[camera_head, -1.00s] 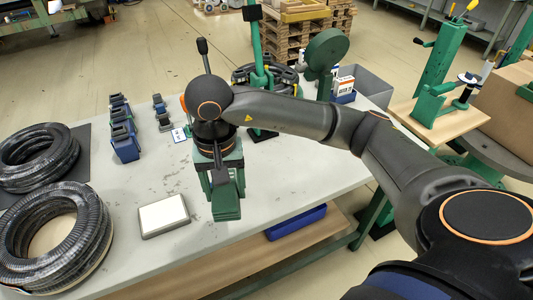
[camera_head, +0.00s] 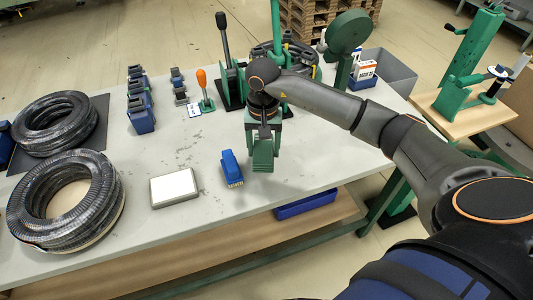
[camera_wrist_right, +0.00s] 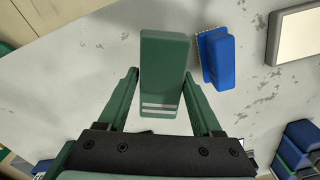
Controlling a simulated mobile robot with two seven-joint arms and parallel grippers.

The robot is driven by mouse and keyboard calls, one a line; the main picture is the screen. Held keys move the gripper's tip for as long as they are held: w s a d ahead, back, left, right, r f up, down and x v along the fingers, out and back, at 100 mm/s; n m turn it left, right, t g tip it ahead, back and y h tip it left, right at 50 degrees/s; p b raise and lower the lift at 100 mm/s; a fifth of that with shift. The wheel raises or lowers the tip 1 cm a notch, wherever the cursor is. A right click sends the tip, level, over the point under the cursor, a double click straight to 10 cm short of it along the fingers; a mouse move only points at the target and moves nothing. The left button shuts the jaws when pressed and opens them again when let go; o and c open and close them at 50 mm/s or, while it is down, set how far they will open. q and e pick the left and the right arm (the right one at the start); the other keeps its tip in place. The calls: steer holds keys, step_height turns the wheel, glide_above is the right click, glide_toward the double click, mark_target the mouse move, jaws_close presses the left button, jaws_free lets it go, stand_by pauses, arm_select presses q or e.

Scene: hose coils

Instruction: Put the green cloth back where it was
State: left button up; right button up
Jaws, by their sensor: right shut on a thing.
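My right gripper (camera_head: 263,138) is over the front right part of the grey table (camera_head: 205,222). It is shut on the green cloth (camera_head: 263,159), a folded block that hangs down from the fingers. In the right wrist view the cloth (camera_wrist_right: 165,65) sits between the two green fingers (camera_wrist_right: 162,88), with pale stripes near its lower end. Whether its lower end touches the table I cannot tell. My left gripper is not in view.
A blue brush (camera_head: 231,168) stands just left of the cloth. A white-topped grey pad (camera_head: 174,187) lies further left, then two black hose coils (camera_head: 66,200). Blue bins (camera_head: 140,110) and a green lever stand (camera_head: 230,85) are behind. The table's front edge is near.

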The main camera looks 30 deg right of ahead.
mark_target(266, 141)
steer(key=d+f, duration=0.1)
steer(key=w+f, duration=0.1)
steer(key=shift+w+d+f, duration=0.2)
steer(key=shift+d+f, duration=0.1)
steer(key=shift+d, duration=0.05)
steer(key=shift+f, duration=1.55)
steer(key=shift+f, duration=0.2)
steer(key=o, duration=1.2)
steer(key=shift+r, duration=0.15)
step_height(266, 141, up, 12)
steer(key=shift+d+r, duration=0.1)
